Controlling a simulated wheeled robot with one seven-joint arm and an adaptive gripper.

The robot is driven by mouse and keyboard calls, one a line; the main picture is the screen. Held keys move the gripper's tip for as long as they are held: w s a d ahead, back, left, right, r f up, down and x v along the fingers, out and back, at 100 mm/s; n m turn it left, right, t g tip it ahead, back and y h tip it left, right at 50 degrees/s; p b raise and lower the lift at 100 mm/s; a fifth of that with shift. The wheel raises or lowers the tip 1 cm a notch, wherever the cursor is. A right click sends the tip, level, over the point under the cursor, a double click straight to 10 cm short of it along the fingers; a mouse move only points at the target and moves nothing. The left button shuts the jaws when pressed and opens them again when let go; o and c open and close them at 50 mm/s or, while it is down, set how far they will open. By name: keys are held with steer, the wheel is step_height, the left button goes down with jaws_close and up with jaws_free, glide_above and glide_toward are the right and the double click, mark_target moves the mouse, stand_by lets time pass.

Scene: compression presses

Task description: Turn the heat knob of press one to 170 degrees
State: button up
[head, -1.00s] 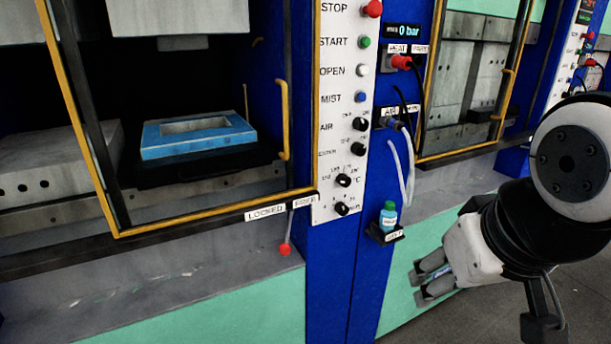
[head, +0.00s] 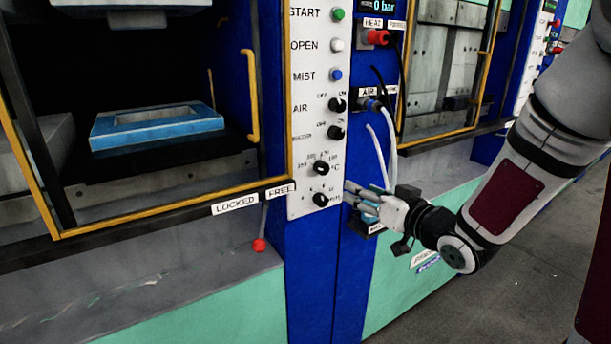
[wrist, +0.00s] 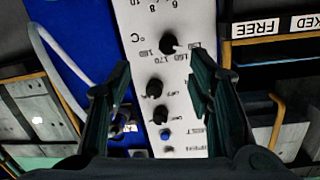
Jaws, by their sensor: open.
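The heat knob (head: 321,168) of press one is a black dial beside a °C mark on the white control panel (head: 299,120). In the wrist view the heat knob (wrist: 169,43) appears upside down, with numbers including 160 and 170 around it. Its exact setting cannot be read. My gripper (head: 350,188) is just right of the panel's lower end in the head view. In the wrist view my gripper (wrist: 162,64) is open and empty, its fingers in front of either side of the panel. The knob shows beyond and between the fingertips, with no visible contact.
Another black knob (head: 322,199) sits just below the heat knob, and air knobs (head: 337,104) sit above. Pale hoses (head: 380,155) hang right of the panel. A yellow-framed door (head: 251,90) stands to the left. A red-tipped lever (head: 259,245) hangs below the door.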

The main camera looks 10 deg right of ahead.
mark_target(325, 169)
steer(key=shift+t+y, duration=0.5)
steer(key=shift+y, duration=0.3)
steer(key=b+x, duration=0.1)
steer(key=x, duration=1.2)
steer(key=shift+w+a, duration=0.25)
steer(key=shift+w, duration=0.1)
jaws_close()
